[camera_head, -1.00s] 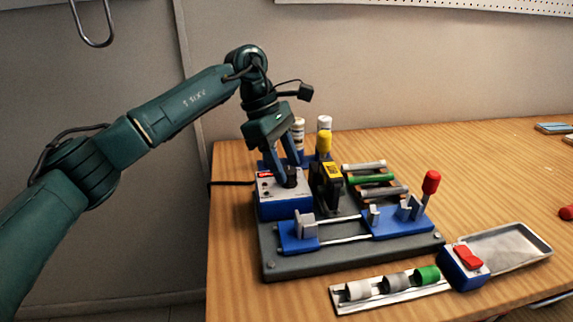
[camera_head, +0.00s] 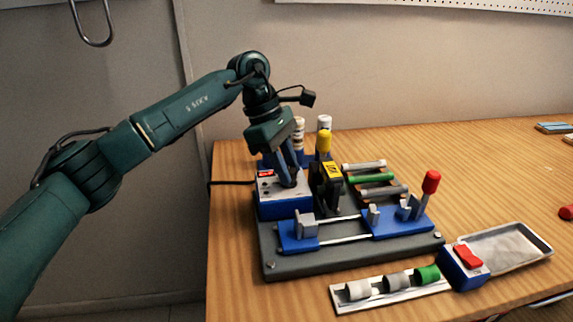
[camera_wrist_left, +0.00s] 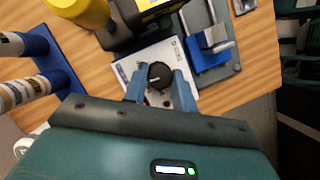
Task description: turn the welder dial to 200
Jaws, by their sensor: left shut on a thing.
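The welder control box (camera_head: 285,206) is blue with a light top and stands at the left rear of the dark base plate. It carries a red display (camera_head: 265,174) at its back left. In the left wrist view the round black dial (camera_wrist_left: 160,76) sits on the box's white face (camera_wrist_left: 148,58). My left gripper (camera_head: 289,183) points down onto the box from above. In the left wrist view its two blue fingers (camera_wrist_left: 161,88) are closed around the dial, one on each side. The dial's setting is too small to read. My right gripper is not in view.
A black-and-yellow block (camera_head: 326,183) stands right beside the control box. Blue clamps on rails (camera_head: 345,240) and a red-handled lever (camera_head: 431,182) lie in front and right.

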